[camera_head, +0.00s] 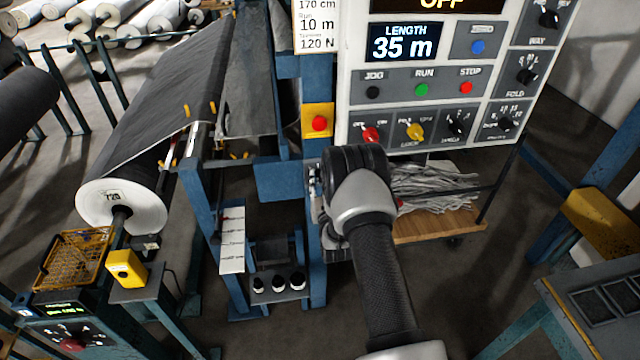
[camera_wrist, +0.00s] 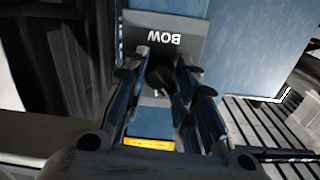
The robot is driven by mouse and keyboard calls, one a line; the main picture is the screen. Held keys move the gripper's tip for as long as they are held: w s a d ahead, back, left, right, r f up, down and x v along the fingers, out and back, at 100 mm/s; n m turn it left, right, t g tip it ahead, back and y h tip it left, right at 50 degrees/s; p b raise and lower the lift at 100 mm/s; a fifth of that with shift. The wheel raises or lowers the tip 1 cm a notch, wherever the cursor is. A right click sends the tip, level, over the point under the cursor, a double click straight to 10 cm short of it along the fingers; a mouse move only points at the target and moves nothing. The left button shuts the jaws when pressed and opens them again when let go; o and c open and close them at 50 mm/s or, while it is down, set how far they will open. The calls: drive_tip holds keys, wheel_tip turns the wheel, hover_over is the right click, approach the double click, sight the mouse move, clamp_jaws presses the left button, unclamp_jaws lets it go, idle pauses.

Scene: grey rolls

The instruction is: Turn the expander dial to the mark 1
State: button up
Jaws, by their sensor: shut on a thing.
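In the wrist view a dark dial knob (camera_wrist: 157,73) sits on a grey plate (camera_wrist: 135,32) marked BOW, which reads upside down there. The plate is fixed on a blue post (camera_wrist: 240,50). My gripper (camera_wrist: 162,84) is shut on the knob, one finger on each side. The fingers cover part of the knob, and I cannot read its pointer or any scale marks. In the head view my arm and wrist hide the knob. A piece of the fitting (camera_head: 314,180) shows left of my wrist.
A white control panel (camera_head: 343,100) with a 35 m length display, buttons and several knobs stands above and right of my wrist. A red button on a yellow box (camera_head: 308,131) is close above. A wooden-topped cart (camera_head: 440,226) is behind my arm. A dark fabric roll (camera_head: 150,190) stands left.

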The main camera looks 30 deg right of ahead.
drive_tip(key=m+b, duration=0.5)
drive_tip(key=m, duration=0.2)
drive_tip(key=shift+b, duration=0.35)
drive_tip(key=shift+r+m, duration=0.1)
drive_tip(key=shift+m, duration=0.3)
drive_tip(key=o, duration=1.1)
drive_tip(key=v, duration=1.2)
